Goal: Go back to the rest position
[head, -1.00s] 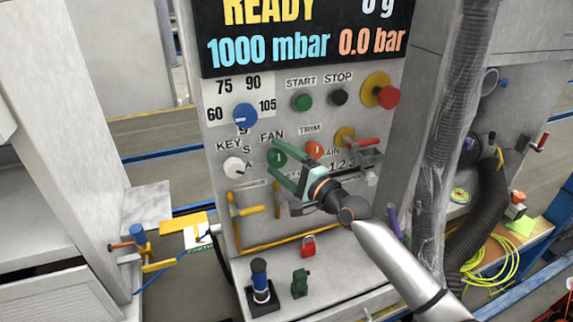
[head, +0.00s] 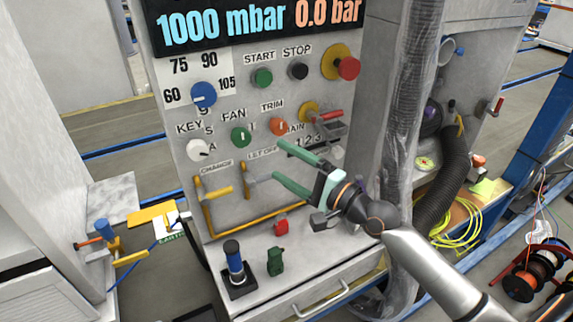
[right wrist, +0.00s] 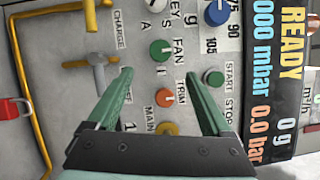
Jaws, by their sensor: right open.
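My right gripper (head: 277,161) is open and empty, with green fingers, in front of the control panel (head: 225,190). In the head view its fingers point left, below the orange TRIM knob (head: 278,127) and to the right of the green FAN knob (head: 241,136). In the right wrist view the open fingers (right wrist: 158,78) frame the panel, with the TRIM knob (right wrist: 165,97) seen between them and nothing held. My left gripper is not in view.
Yellow pipes with valve handles (head: 215,192) run below the knobs. A red padlock (head: 281,227), a green block (head: 276,262) and a blue-black joystick (head: 235,262) are on the ledge. A grey hose (head: 450,195) hangs at right.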

